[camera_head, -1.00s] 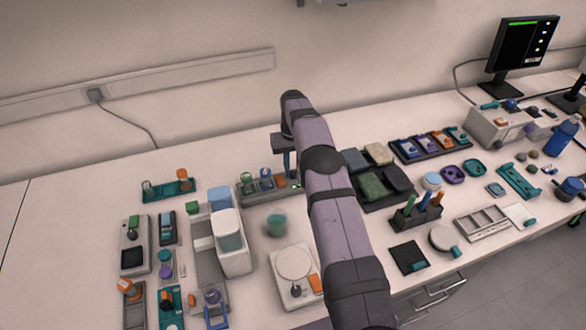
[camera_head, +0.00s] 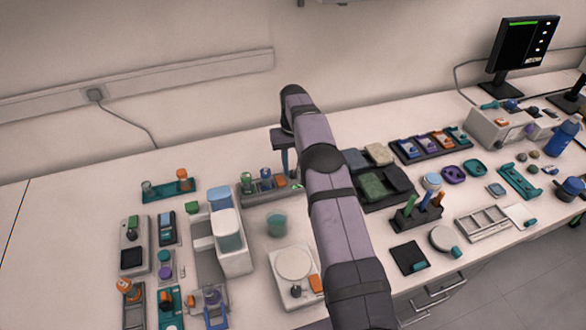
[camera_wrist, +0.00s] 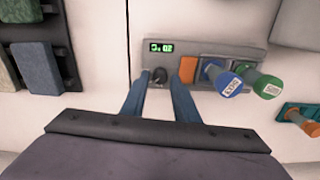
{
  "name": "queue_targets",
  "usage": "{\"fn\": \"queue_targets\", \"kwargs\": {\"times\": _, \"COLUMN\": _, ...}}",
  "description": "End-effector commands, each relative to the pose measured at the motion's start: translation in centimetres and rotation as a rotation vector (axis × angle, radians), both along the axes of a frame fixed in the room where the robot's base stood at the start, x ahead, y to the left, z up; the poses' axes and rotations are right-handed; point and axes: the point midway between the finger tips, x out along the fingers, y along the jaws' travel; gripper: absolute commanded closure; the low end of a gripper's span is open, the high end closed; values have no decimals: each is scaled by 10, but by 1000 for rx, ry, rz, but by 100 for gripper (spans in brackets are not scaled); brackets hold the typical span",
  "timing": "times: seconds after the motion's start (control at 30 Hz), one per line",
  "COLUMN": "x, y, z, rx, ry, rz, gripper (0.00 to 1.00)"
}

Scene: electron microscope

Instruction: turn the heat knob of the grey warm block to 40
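The grey warm block (camera_wrist: 215,62) lies below my gripper in the wrist view, with a lit green display (camera_wrist: 161,47) that appears upside down and seems to read 20 °C. A small dark heat knob (camera_wrist: 159,75) sits beside the display. My gripper (camera_wrist: 160,82) is open, with one blue finger on each side of the knob and visible gaps. In the head view the block (camera_head: 248,190) is partly hidden by my arm, and the knob cannot be seen. A blue finger of my gripper (camera_head: 285,160) shows there behind the arm.
The block holds an orange-topped piece (camera_wrist: 188,70), a blue-capped tube (camera_wrist: 224,80) and a green-capped tube (camera_wrist: 262,84) close to my fingers. A dark tray (camera_wrist: 70,45) with coloured pads lies to the left. A beaker (camera_head: 276,224) and a white plate device (camera_head: 292,290) stand in front.

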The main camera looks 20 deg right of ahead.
Motion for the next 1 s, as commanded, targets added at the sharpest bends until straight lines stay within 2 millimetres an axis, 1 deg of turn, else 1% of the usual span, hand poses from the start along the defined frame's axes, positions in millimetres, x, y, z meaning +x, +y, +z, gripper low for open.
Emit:
{"fn": "queue_targets", "kwargs": {"times": 0.3, "x": 1, "y": 0, "z": 43, "rx": 0, "ry": -4, "rz": 0, "gripper": 72}}
{"fn": "queue_targets", "kwargs": {"times": 0.4, "x": 1, "y": 0, "z": 53, "rx": 0, "ry": -3, "rz": 0, "gripper": 72}}
{"fn": "queue_targets", "kwargs": {"times": 0.6, "x": 0, "y": 0, "z": 60, "rx": 0, "ry": -2, "rz": 0, "gripper": 72}}
{"fn": "queue_targets", "kwargs": {"times": 1.0, "x": 0, "y": 0, "z": 60, "rx": 0, "ry": -2, "rz": 0, "gripper": 72}}
